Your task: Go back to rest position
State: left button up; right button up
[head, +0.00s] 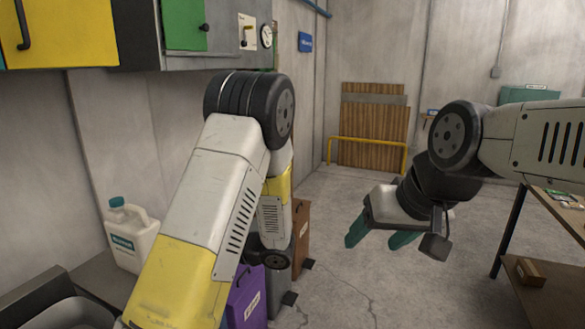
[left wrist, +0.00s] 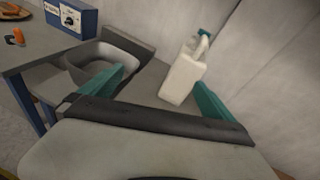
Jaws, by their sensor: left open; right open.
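My right gripper (head: 370,238) hangs from the right arm above the concrete floor, its two green fingers apart and nothing between them. My left arm rises from the bottom and bends down behind itself in the head view; its gripper is hidden there. In the left wrist view the two green fingers of my left gripper (left wrist: 158,92) are spread wide, with nothing held. Beyond them are a grey basin (left wrist: 92,72) and a white jug (left wrist: 182,80) on a counter.
The white jug (head: 130,238) stands by the left wall, below yellow and green cabinets (head: 65,32). Purple (head: 246,297) and brown (head: 301,232) bins stand beside my left arm. A table (head: 560,245) with a lower shelf is at right. Open floor (head: 350,290) lies between.

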pick_arm(q)
jog(key=s+d+r+n+g+h, duration=0.2)
jog(key=s+r+n+g+h, duration=0.2)
jog(key=s+n+h, duration=0.7)
jog(key=s+d+r+n+t+h, duration=0.2)
jog(key=d+r+n+t+h, duration=0.1)
jog(key=d+r, duration=0.2)
jog(key=s+d+r+n+t+h, duration=0.3)
jog(key=d+r+t, duration=0.1)
jog(key=r, duration=0.3)
jog(key=shift+s+d+n+h, duration=0.25)
jog(key=shift+d+n+h, duration=0.05)
jog(key=shift+d, duration=0.4)
